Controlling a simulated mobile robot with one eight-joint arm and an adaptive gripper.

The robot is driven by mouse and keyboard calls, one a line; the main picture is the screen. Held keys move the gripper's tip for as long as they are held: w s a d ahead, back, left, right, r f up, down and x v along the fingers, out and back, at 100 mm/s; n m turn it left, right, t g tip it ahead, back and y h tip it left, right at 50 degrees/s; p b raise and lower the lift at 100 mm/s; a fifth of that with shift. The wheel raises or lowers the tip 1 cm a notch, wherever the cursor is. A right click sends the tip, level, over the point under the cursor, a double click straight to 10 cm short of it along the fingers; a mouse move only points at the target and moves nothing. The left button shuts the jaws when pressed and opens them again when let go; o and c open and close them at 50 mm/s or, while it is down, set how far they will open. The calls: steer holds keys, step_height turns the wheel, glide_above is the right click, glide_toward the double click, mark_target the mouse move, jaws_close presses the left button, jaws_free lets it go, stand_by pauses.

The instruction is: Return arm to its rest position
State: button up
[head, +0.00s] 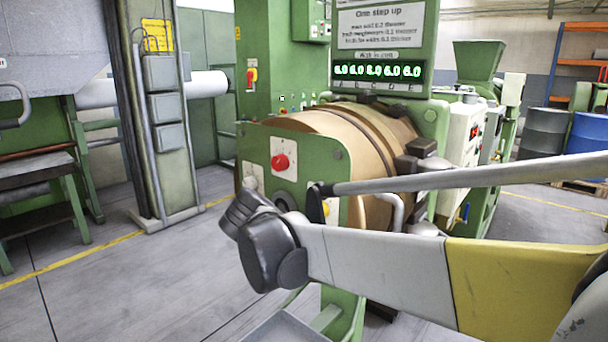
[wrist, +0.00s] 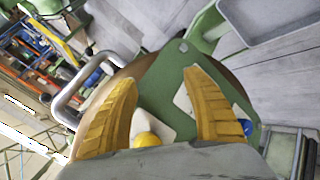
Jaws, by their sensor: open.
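My gripper (wrist: 159,77) shows in the wrist view as two yellow ribbed fingers spread apart, with nothing between them. Behind them is the green end panel (wrist: 165,85) of a machine, with a yellow knob (wrist: 148,139) on a white plate and a blue knob (wrist: 246,127). In the head view my arm reaches in from the right, bent at a dark joint in front of the machine. The fingers cannot be made out clearly there. The same green panel (head: 258,150) carries a red knob (head: 280,162).
A brown drum (head: 360,125) sits in the green extruder, below a display (head: 378,71). A curved grey handle (wrist: 72,95) lies left of the fingers in the wrist view. A grey tray (head: 285,328) is low in front.

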steer(key=s+d+f+g+y, duration=0.15)
steer(key=s+d+y, duration=0.25)
steer(key=s+d, duration=0.85)
steer(key=s+d+f+m+t+y, duration=0.1)
steer(key=s+d+f+m+y, duration=0.1)
steer(key=s+f, duration=0.4)
steer(key=s, duration=0.5)
steer(key=shift+s+t+y, duration=0.15)
steer(key=shift+t+y, duration=0.15)
steer(key=shift+t, duration=0.05)
